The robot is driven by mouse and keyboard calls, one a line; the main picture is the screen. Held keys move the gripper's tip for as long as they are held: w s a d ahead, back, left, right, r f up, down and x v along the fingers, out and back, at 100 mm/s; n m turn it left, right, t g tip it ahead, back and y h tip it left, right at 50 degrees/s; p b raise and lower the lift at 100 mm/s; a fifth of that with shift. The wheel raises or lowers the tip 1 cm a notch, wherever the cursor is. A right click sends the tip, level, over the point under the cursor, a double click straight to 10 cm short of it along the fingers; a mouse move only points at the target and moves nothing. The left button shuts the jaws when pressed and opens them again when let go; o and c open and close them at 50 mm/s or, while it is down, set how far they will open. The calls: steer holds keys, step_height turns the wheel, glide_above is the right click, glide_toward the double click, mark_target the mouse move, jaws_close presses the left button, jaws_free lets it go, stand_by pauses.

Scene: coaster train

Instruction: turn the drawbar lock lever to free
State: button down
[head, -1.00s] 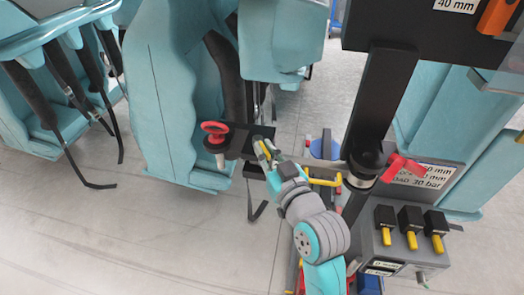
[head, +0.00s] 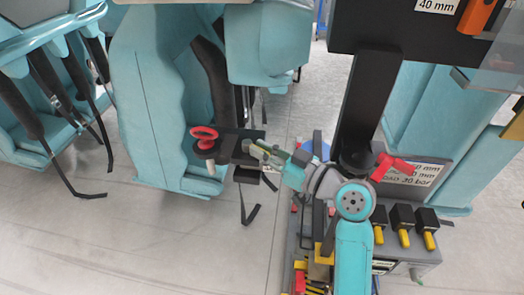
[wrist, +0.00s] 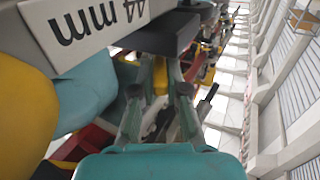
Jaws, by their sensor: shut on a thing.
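A red lever (head: 394,167) sticks out at the foot of the black post in the head view. A black bracket (head: 232,146) projects from the teal car body and carries a red ring handle (head: 204,137). My gripper (head: 258,150) is at the right end of this bracket, left of the post and apart from the red lever. It is shut on a part there. My fingers hide most of that part, and I cannot tell if it is the lock lever. In the wrist view my two fingers (wrist: 158,100) reach toward a dark block.
A grey box (head: 408,255) with several black-and-yellow switches stands below the post. A white plate marked 44 mm (wrist: 85,22) is close to my fingers in the wrist view. Teal car bodies (head: 150,110) stand left and behind. Grey floor is clear at the lower left.

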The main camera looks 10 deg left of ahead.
steer(key=shift+w, duration=0.1)
stand_by(0.3)
steer(key=c, duration=1.2)
jaws_free()
steer(key=shift+d, duration=0.1)
steer(key=v, duration=1.2)
steer(key=shift+f, duration=0.1)
